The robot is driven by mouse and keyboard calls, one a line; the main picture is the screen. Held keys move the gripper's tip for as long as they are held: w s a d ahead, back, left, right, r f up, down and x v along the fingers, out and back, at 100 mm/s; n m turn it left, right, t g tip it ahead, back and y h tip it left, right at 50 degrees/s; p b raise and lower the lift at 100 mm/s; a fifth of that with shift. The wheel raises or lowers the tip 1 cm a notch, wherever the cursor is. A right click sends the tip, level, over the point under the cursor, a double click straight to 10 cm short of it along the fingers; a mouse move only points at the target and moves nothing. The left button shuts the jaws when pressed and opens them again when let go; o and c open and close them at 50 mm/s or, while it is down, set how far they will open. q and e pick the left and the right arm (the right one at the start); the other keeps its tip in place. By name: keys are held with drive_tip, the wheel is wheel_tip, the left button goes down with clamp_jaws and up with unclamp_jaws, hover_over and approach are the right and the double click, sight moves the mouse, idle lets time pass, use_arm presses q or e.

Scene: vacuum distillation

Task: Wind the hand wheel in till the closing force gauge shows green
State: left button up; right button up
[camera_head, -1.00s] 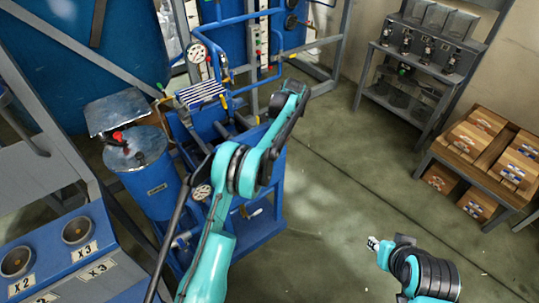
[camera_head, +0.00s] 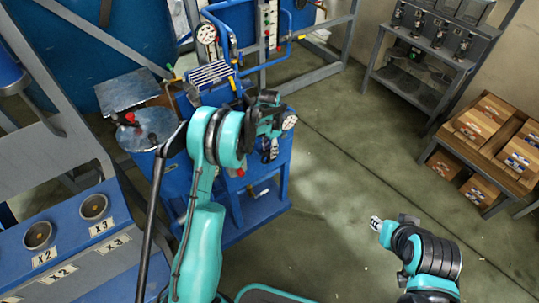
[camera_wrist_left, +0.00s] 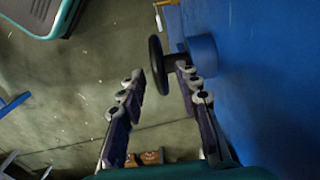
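In the left wrist view, a black hand wheel (camera_wrist_left: 158,76) is seen nearly edge-on, its shaft running to a round boss (camera_wrist_left: 201,56) on a blue panel. My left gripper (camera_wrist_left: 163,89) is open. The wheel shows between its fingers, nearer the right finger; I cannot tell whether they touch. In the head view, my left gripper (camera_head: 268,150) is at the blue machine (camera_head: 262,208), and the wheel is hidden. A pale round dial (camera_head: 289,122) shows beside the gripper; its reading is too small to tell. My right gripper (camera_head: 376,224) is over open floor, its opening unclear.
Another dial (camera_head: 207,33) stands at the machine's top. A blue console (camera_head: 70,235) is at left. The middle floor is clear.

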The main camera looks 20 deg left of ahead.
sight(271, 162)
use_arm(q)
drive_tip(key=shift+f+b, duration=0.4)
drive_tip(key=shift+f, duration=1.15)
clamp_jaws()
drive_tip(key=shift+w+d+f+g+y, duration=0.1)
drive_tip(key=shift+w+d+g+y, duration=0.05)
drive_tip(key=shift+g+y, duration=0.35)
drive_tip(key=shift+w+d+g+y, duration=0.1)
drive_tip(key=shift+g+y, duration=0.3)
drive_tip(key=shift+g, duration=0.2)
drive_tip(key=shift+g+y, duration=0.5)
drive_tip(key=shift+g, duration=0.1)
